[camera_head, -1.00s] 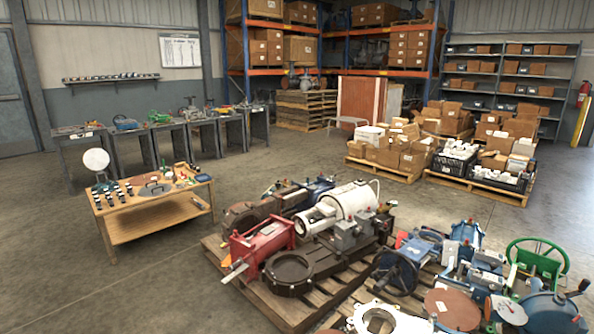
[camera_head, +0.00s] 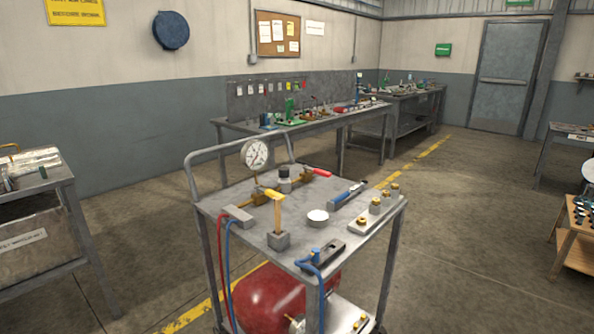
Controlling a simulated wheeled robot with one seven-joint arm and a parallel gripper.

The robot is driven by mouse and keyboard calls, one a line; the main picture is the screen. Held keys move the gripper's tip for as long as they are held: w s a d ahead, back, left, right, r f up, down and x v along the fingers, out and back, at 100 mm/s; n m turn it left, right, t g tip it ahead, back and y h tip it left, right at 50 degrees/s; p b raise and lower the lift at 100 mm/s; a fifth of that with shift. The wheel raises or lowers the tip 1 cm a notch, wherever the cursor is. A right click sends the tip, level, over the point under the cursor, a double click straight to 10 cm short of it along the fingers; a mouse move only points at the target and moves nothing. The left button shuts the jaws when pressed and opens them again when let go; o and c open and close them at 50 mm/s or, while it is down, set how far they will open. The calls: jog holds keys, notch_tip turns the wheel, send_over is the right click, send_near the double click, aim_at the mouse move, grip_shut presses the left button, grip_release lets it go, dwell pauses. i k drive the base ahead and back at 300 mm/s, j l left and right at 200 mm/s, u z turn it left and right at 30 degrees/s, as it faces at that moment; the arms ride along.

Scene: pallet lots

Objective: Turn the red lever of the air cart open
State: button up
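The air cart stands in the middle of the view, its grey metal top (camera_head: 335,232) bearing brass fittings and a round white gauge (camera_head: 255,154). A red lever (camera_head: 319,172) sits at the back of the top, at the right end of a brass pipe line past a black-topped knob (camera_head: 284,180). A yellow lever (camera_head: 273,194) is on the line's left part, nearer me. A red tank (camera_head: 270,297) lies on the lower shelf. My gripper is not in view.
Red and blue hoses hang at the cart's left front. A workbench with tools (camera_head: 300,127) stands behind the cart; a metal bench (camera_head: 60,185) is at left and a wooden table (camera_head: 577,250) at far right. Floor right of the cart is clear.

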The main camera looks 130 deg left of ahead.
aim_at(317, 171)
jog(key=u, duration=3.7)
jog(key=i+j+u, duration=0.1)
jog(key=i+u, duration=0.45)
jog(key=u, duration=0.15)
